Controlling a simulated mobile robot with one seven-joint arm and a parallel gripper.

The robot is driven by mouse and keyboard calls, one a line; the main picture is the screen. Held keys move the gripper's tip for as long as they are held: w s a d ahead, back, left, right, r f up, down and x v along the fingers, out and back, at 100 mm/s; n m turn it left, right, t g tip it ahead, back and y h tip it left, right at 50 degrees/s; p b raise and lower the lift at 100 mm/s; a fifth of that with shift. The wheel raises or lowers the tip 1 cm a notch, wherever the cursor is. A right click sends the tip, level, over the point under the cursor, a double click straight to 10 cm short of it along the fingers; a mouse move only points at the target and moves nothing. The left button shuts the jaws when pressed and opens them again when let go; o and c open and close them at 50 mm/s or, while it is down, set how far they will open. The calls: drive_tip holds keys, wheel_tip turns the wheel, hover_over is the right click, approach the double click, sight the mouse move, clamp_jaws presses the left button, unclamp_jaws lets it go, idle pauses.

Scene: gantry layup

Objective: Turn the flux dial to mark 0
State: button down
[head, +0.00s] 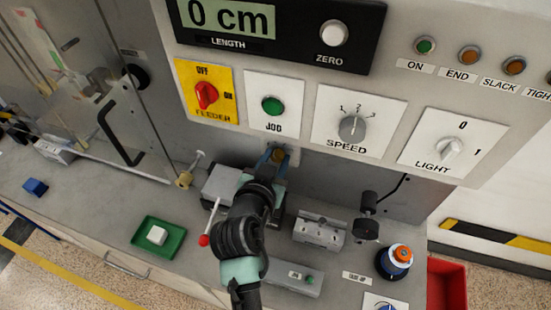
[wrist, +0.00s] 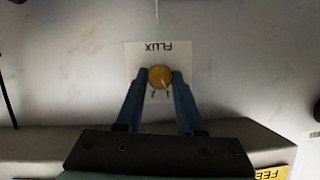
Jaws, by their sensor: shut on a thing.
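The flux dial (wrist: 160,80) is a round orange-yellow knob on a white plate (wrist: 134,55) lettered FLUX, upside down in the wrist view. Small numerals show below the knob; they look like 2 and 1, and a 0 mark cannot be made out. A pale line on the knob points down and slightly right. My gripper (wrist: 160,76) has its blue fingers closed on both sides of the knob. In the head view the dial (head: 277,155) sits on the low wall below the JOG plate, partly hidden by my gripper (head: 275,159).
The FEEDER switch (head: 206,95), JOG button (head: 272,105), SPEED dial (head: 352,127) and LIGHT switch (head: 450,149) are on the panel above. A red-tipped lever (head: 204,239) and a metal block (head: 319,232) flank my arm. A green tray (head: 144,245) is left.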

drive_tip(key=n+h, duration=0.1)
drive_tip(key=n+h+b, duration=0.1)
drive_tip(key=n, duration=0.1)
drive_tip(key=shift+a+f+g, duration=0.1)
drive_tip(key=shift+a+g, duration=0.2)
drive_tip(key=shift+w+n+h+b, duration=0.1)
drive_tip(key=shift+n+h+b, duration=0.65)
drive_tip(key=shift+n, duration=0.45)
drive_tip(key=c, duration=0.5)
unclamp_jaws()
drive_tip(key=b+v, duration=0.3)
drive_tip(key=v, duration=1)
drive_tip(key=shift+w+a, duration=0.1)
drive_tip(key=shift+a, duration=0.05)
